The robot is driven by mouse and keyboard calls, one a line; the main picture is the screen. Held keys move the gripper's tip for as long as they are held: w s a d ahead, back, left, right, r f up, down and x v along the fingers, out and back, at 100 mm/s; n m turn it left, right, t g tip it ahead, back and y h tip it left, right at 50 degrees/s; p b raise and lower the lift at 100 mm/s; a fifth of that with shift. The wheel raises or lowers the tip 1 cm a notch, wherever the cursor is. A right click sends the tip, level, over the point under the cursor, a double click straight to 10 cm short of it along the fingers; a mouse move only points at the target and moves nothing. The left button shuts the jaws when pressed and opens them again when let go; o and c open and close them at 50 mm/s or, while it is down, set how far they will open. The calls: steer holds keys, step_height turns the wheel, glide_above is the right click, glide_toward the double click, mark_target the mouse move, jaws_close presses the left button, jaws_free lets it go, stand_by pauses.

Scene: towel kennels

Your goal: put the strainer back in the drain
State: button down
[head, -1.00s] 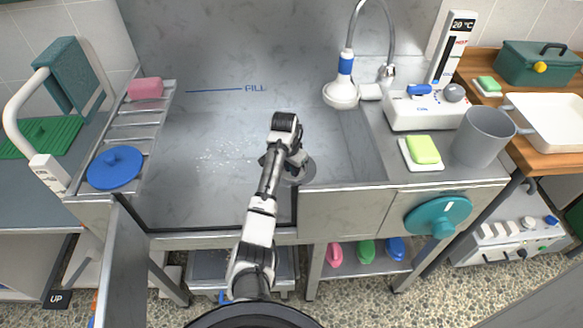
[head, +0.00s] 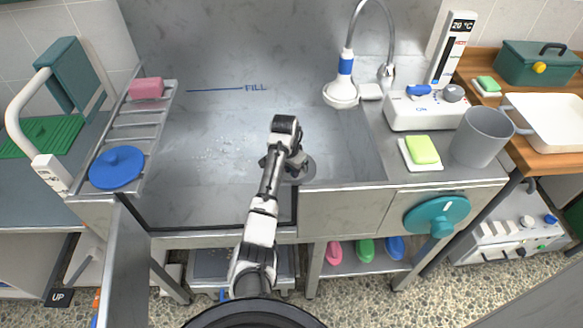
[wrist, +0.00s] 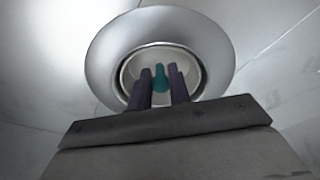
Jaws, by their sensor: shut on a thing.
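The drain (wrist: 112,62) shows in the wrist view as a wide grey metal ring around a round opening. It also shows in the head view (head: 308,168) on the basin floor, partly hidden by my arm. My gripper (wrist: 160,71) points down at the opening, its two dark fingers shut on the teal knob of the strainer (wrist: 160,82). A pale round surface shows around the knob, inside the ring. I cannot tell whether the strainer is seated or slightly above the opening. In the head view my gripper (head: 292,165) is low over the drain.
The steel basin (head: 340,140) has a front wall near my arm and white specks on its floor. A shower head (head: 341,94) hangs at the back right. A rack (head: 132,132) with a blue lid (head: 116,168) and pink sponge (head: 146,88) lines the left side.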

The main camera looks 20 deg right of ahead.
steer(key=c, duration=1.2)
jaws_free()
steer(key=shift+c, duration=0.2)
step_height(320, 180, up, 14)
steer(key=s+a, duration=0.1)
steer(key=shift+a+f, duration=0.15)
steer(key=shift+a, duration=0.2)
